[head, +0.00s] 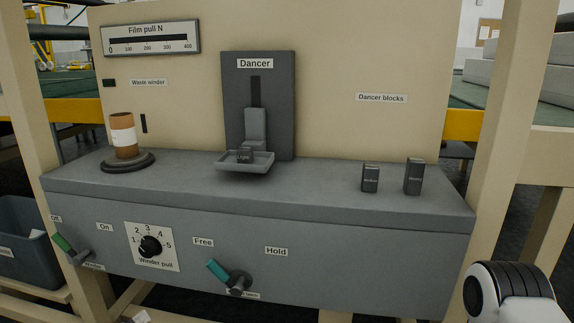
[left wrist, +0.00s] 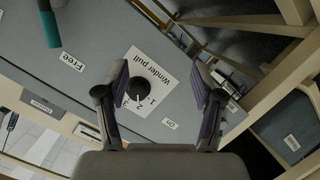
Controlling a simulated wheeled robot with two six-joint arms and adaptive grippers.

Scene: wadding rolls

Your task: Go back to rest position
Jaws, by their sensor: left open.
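My left gripper (left wrist: 160,76) shows in the left wrist view with its two fingers spread apart and nothing between them. The winder pull knob (left wrist: 139,87), black on a white dial, appears between the fingers but lies beyond them. The head view shows the knob (head: 150,246) on the panel front with no gripper near it. The right gripper is not in view; a white and black arm part of mine shows at the lower right of the head view.
A teal lever (head: 218,271) leans toward Free. A green-handled lever (head: 62,242) is at the panel's left end. Two dark blocks stand on the right: one (head: 370,179) and another (head: 413,177). A brown roll (head: 122,145) stands at left.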

